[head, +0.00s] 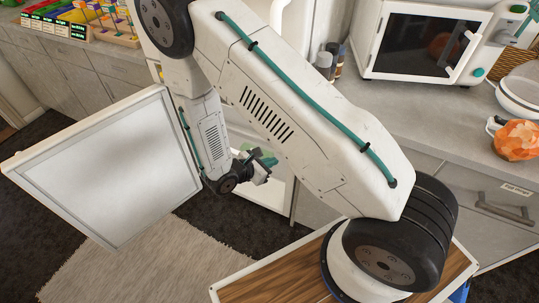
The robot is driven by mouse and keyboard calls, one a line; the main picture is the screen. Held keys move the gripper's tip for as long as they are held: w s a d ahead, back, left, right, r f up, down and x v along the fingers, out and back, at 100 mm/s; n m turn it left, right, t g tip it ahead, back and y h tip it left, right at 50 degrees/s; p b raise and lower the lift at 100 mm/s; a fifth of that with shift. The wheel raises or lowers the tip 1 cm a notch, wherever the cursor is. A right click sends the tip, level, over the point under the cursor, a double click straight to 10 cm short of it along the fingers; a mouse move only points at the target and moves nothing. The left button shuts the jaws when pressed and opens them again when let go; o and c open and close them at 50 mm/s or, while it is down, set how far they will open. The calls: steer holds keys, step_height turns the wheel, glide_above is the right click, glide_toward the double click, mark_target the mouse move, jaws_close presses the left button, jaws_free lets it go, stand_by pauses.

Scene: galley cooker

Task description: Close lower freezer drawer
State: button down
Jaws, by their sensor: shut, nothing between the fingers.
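A white door (105,170) with a pale inner panel stands swung open at the left. Behind my arm, part of a white fridge-freezer (268,193) shows low between the counters. I cannot clearly make out the lower freezer drawer or how far out it is; my arm covers much of that opening. My gripper (265,167) is shut and empty. It is in front of the white opening, to the right of the open door. Whether it touches anything there I cannot tell.
A counter with a white microwave (425,38), a white pot (518,92) and an orange patterned object (516,140) runs along the right. Colourful items (85,18) stand on the left counter. A grey rug (150,265) lies on the dark floor below the door.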

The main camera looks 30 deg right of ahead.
steer(key=w+a+f+n+t+y, duration=0.3)
steer(key=w+a+f+n+t, duration=0.15)
steer(key=f, duration=0.35)
glide_toward(273, 150)
steer(key=shift+n+g, duration=0.25)
steer(key=w+d+f, duration=0.2)
steer(key=f, duration=0.1)
steer(key=w+d+f, duration=0.1)
steer(key=shift+d+f, duration=0.15)
steer(key=shift+f, duration=0.2)
steer(key=shift+w+d, duration=0.35)
steer(key=shift+d, duration=0.1)
steer(key=shift+w+d, duration=0.75)
steer(key=shift+d, duration=0.35)
steer(key=shift+a, duration=0.1)
